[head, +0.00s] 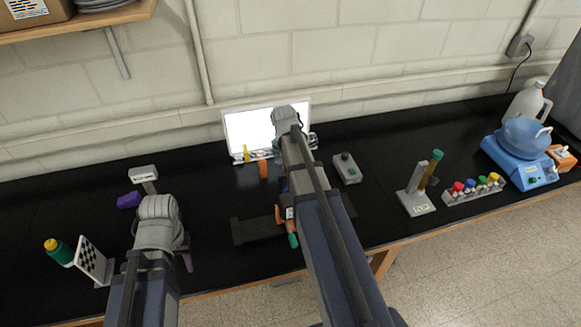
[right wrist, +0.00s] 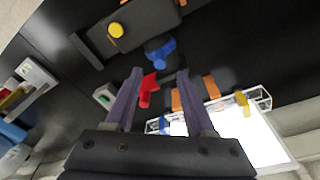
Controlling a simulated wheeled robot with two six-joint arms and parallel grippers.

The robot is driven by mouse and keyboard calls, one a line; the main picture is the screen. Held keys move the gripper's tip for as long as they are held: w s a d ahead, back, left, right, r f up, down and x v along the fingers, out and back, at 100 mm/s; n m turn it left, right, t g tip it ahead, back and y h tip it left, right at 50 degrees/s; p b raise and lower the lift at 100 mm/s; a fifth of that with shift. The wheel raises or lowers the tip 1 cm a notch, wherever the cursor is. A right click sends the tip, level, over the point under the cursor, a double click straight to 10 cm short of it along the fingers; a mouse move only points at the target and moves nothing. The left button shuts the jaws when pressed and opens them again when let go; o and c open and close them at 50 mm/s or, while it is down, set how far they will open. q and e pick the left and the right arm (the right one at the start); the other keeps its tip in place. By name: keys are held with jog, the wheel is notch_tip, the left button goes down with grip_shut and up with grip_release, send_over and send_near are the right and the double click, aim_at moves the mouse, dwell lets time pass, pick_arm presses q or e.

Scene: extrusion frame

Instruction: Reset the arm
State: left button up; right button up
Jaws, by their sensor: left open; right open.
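My left gripper (head: 186,261) is low at the left over the black bench, mostly hidden by its own wrist in the head view; only a purple-grey finger shows, with nothing seen in it. My right arm reaches across the middle toward the back, hiding its gripper in the head view. In the right wrist view my right gripper (right wrist: 158,85) is open, its two fingers apart. A red part (right wrist: 148,90) shows between them, beyond or near the tips; I cannot tell whether it touches. A dark extrusion frame (head: 258,231) lies under the right arm, partly hidden.
A white lit panel (head: 251,132) stands at the back wall. A grey switch box (head: 347,170), a grey stand (head: 416,201), a colourful-capped rack (head: 473,192) and a blue device (head: 527,172) are at the right.

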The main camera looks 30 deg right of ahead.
jog(key=shift+a+r, duration=0.1)
jog(key=shift+r, duration=0.6)
pick_arm(q)
jog(key=shift+r, duration=0.65)
jog(key=shift+f, duration=0.1)
pick_arm(e)
jog(key=shift+f, duration=0.15)
jog(key=s+a+f+n+b, duration=0.4)
jog(key=s+a+f+b, duration=0.1)
jog(key=a, duration=0.4)
jog(key=s+a+f+n+b, duration=0.4)
jog(key=a+f+b, duration=0.3)
jog(key=a, duration=0.2)
jog(key=s+a+f+n+b, duration=0.4)
jog(key=s+a+f+b, duration=0.2)
jog(key=a, duration=0.4)
jog(key=shift+s+f+n+g+b, duration=0.4)
jog(key=shift+s+f, duration=0.05)
jog(key=shift+f, duration=0.1)
pick_arm(q)
notch_tip(320, 180, down, 19)
pick_arm(e)
jog(key=shift+s+a, duration=0.25)
jog(key=shift+s, duration=0.05)
pick_arm(q)
jog(key=shift+f, duration=0.1)
